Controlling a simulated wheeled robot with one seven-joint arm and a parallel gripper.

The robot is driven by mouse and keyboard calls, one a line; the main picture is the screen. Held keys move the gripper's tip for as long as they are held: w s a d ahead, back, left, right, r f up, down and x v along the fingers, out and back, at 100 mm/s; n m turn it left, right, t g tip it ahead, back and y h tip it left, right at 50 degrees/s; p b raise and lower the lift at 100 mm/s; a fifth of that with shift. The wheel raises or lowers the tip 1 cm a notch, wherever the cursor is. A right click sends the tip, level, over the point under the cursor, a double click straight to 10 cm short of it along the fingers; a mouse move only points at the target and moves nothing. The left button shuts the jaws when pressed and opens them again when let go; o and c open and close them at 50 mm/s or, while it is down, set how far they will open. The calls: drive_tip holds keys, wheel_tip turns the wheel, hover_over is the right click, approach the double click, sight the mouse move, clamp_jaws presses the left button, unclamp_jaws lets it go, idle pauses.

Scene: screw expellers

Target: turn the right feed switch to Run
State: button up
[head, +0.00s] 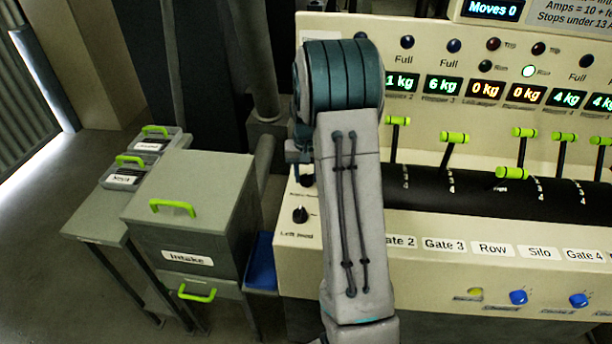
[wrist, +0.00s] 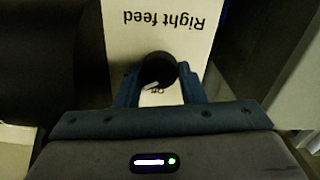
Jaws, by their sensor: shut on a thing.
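The right feed switch is a dark round knob (wrist: 158,68) on a cream panel (wrist: 125,45), in the wrist view. The panel's "Right feed" label (wrist: 160,19) reads upside down there. My gripper (wrist: 159,77) has its two blue fingers on either side of the knob, shut on it. A pale pointer mark shows on the knob's lower edge, by small lettering that looks like "Off". Any Run marking is hidden or too dark to read. In the head view my arm crosses the console, and neither my gripper nor the right feed switch shows.
In the head view the left feed knob (head: 300,214) sits on the console's left end. Green-handled levers (head: 454,137) line the dark console strip. The grey Intake cabinet (head: 190,205) and a blue bin (head: 262,262) stand to the left. Floor is clear at far left.

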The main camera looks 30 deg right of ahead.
drive_tip(key=shift+m, duration=0.3)
drive_tip(key=shift+w, duration=0.1)
drive_tip(key=o, duration=1)
drive_tip(key=shift+r, duration=0.15)
wheel_tip(320, 180, up, 14)
drive_tip(key=shift+f+b, duration=0.2)
drive_tip(key=shift+b, duration=0.35)
